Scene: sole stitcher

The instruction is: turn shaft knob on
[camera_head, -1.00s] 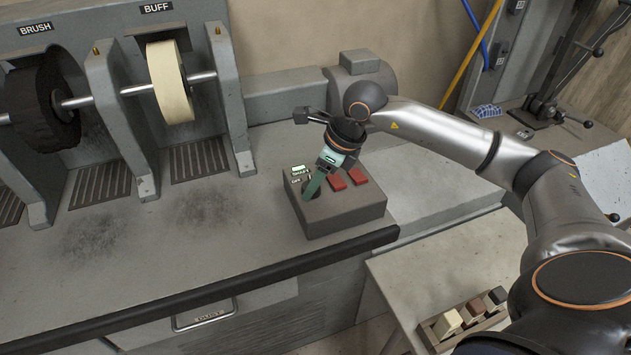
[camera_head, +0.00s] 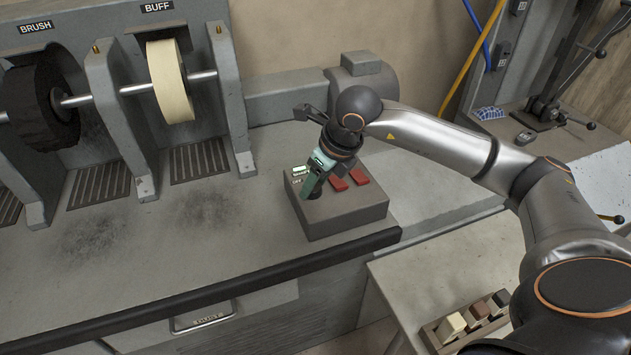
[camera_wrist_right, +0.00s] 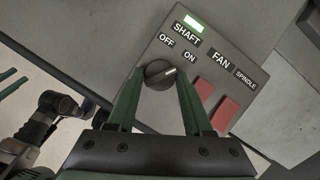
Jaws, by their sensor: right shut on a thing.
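The switch box (camera_head: 345,215) is a grey-brown box with a sloped face on the bench. In the right wrist view its shaft knob (camera_wrist_right: 159,75) is round and dark, under the SHAFT, OFF and ON labels. The knob's pale pointer mark faces right, roughly toward ON. A green-white lamp (camera_wrist_right: 194,24) beside SHAFT is lit; it also shows in the head view (camera_head: 299,170). My right gripper (camera_head: 309,194) is shut on the knob, with one green finger on each side of it (camera_wrist_right: 160,77).
Two red rocker switches (camera_wrist_right: 214,101) sit right of the knob, close to my right finger. The brush wheel (camera_head: 40,105) and buff wheel (camera_head: 168,80) stand left. A tray of small blocks (camera_head: 436,337) is at front right. The bench left of the box is clear.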

